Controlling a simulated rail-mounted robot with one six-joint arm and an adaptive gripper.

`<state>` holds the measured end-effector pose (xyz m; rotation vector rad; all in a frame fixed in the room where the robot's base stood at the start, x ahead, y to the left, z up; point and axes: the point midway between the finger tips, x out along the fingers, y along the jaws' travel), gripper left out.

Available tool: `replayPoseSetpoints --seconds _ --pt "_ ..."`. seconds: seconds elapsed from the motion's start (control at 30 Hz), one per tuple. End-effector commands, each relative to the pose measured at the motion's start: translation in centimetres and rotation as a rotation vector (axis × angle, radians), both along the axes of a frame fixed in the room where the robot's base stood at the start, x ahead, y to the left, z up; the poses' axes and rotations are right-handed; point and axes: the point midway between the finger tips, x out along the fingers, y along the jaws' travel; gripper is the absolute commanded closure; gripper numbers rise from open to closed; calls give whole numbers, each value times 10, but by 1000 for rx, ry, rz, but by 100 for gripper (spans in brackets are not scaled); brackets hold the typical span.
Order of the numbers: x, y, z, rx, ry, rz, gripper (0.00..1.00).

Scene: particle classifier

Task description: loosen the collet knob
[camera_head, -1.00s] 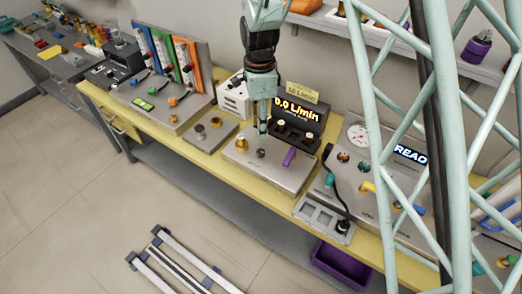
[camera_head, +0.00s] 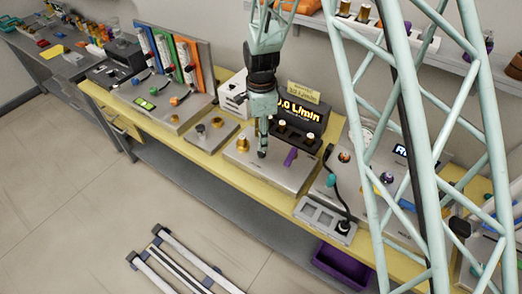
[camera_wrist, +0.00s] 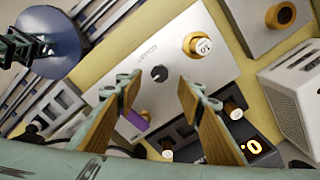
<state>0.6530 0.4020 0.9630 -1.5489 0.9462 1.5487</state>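A flat grey plate device (camera_head: 250,165) on the yellow bench carries a brass knob (camera_head: 242,145), a small black knob and a purple lever (camera_head: 290,157). In the wrist view the black knob (camera_wrist: 159,73) sits just past my fingertips, roughly between them. The brass knob (camera_wrist: 197,45) with a white cap stands beyond it, to the upper right. My gripper (camera_wrist: 157,90) is open and empty, pointing down over the plate. In the head view my gripper (camera_head: 263,151) overlaps the black knob.
A flow display (camera_head: 300,108) with two knobs stands behind the plate, and a white box (camera_head: 233,95) is at back left. A gauge panel and a black-cabled grey tray (camera_head: 323,214) are right. A pale lattice blocks the right side.

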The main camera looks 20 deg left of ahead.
Motion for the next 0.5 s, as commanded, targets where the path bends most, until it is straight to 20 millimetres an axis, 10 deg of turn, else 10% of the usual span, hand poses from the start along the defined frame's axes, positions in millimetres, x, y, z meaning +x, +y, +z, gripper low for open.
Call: replayPoseSetpoints --seconds 0.5 --pt "-1 0 -56 -1 2 0 65"
